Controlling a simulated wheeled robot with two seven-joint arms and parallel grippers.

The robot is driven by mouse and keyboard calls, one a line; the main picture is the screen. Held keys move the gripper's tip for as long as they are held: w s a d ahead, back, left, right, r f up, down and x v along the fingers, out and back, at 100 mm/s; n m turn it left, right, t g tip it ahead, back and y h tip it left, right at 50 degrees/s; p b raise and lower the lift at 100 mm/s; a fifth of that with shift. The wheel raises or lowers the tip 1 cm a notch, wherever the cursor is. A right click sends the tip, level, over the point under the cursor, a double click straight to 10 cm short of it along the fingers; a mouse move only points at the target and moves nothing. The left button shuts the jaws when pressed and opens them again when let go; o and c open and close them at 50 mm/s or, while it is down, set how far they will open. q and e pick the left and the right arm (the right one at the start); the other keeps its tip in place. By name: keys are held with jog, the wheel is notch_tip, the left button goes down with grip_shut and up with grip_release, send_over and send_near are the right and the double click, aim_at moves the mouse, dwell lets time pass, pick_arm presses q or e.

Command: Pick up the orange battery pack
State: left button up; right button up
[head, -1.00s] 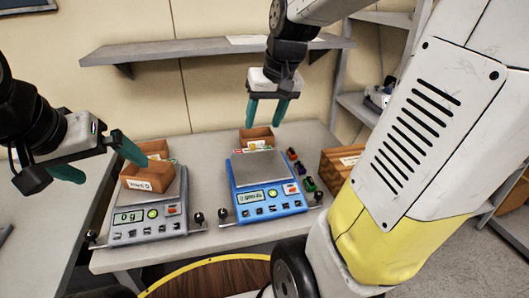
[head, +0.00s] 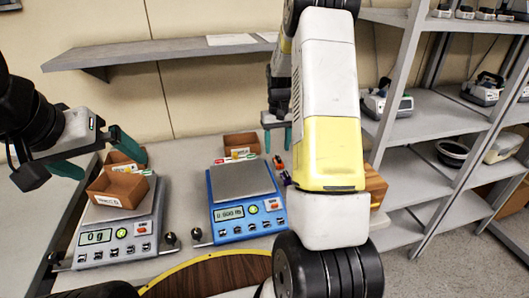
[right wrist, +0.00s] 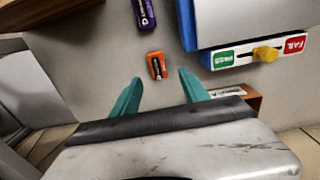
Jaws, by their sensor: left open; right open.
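The orange battery pack (right wrist: 156,66) lies on the table beside the blue scale. In the right wrist view it sits ahead of and between the teal fingers of my right gripper (right wrist: 160,92). The fingers are open and apart from it. A purple pack (right wrist: 145,14) lies near it. In the head view the orange pack (head: 278,162) shows just below my right gripper (head: 278,139), partly crowded by my right arm. My left gripper (head: 97,157) is open and empty, above and behind a cardboard box on the grey scale.
The blue scale (head: 243,215) stands left of the packs, with a cardboard box (head: 241,144) behind it. The grey scale (head: 112,248) carries a cardboard box (head: 118,190). A wooden box (head: 376,186) stands right of my arm. Shelving (head: 430,120) fills the right.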

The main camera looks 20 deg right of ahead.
aim_at(278, 157)
jog(key=f, duration=0.5)
jog(key=shift+s+d+f, duration=0.15)
jog(key=shift+s+f, duration=0.15)
jog(key=shift+s, duration=0.05)
grip_shut()
